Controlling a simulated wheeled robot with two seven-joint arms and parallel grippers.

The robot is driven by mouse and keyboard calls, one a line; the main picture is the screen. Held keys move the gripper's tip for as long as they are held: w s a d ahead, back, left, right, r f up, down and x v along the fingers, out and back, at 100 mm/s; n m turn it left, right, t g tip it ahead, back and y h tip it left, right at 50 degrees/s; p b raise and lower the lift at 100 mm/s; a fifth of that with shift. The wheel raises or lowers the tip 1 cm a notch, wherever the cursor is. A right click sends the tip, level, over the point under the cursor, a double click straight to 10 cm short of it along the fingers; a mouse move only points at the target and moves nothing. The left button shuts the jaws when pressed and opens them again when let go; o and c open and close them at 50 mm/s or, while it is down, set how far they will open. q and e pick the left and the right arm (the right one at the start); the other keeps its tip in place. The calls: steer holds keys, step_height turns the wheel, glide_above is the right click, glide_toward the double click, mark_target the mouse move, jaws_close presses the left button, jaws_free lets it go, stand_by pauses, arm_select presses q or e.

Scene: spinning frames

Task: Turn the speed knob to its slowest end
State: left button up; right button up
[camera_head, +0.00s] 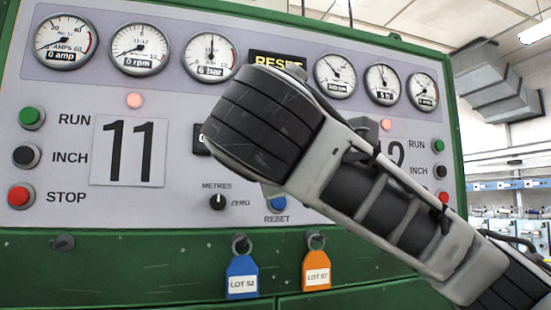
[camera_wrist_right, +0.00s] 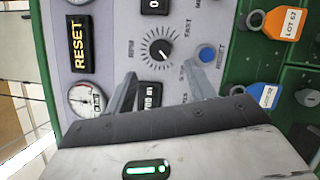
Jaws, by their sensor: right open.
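The speed knob (camera_wrist_right: 160,50) is black and round, inside a ring of tick marks, in the right wrist view. RPM is printed above-left of it and FAST to its upper right. The lettering at its lower right is partly covered by a finger. Which way its pointer faces is too small to tell surely. My right gripper (camera_wrist_right: 156,80) is open, its two fingertips just below the knob in that picture, apart from each other with nothing between them. In the head view my right arm crosses the panel and hides the knob and gripper. My left gripper is not in view.
A blue RESET button (camera_wrist_right: 206,53) sits close beside the knob. The METRES knob (camera_head: 217,202), a blue tag (camera_head: 242,276) and an orange tag (camera_head: 316,270) are on the panel's lower part. RUN (camera_head: 32,117), INCH (camera_head: 26,156) and STOP (camera_head: 20,196) buttons are at left.

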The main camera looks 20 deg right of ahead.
arm_select(q)
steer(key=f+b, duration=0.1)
steer(key=b, duration=0.2)
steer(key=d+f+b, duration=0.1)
steer(key=b, duration=0.2)
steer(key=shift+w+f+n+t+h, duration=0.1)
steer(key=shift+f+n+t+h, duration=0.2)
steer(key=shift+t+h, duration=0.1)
arm_select(e)
steer(key=v, duration=0.7)
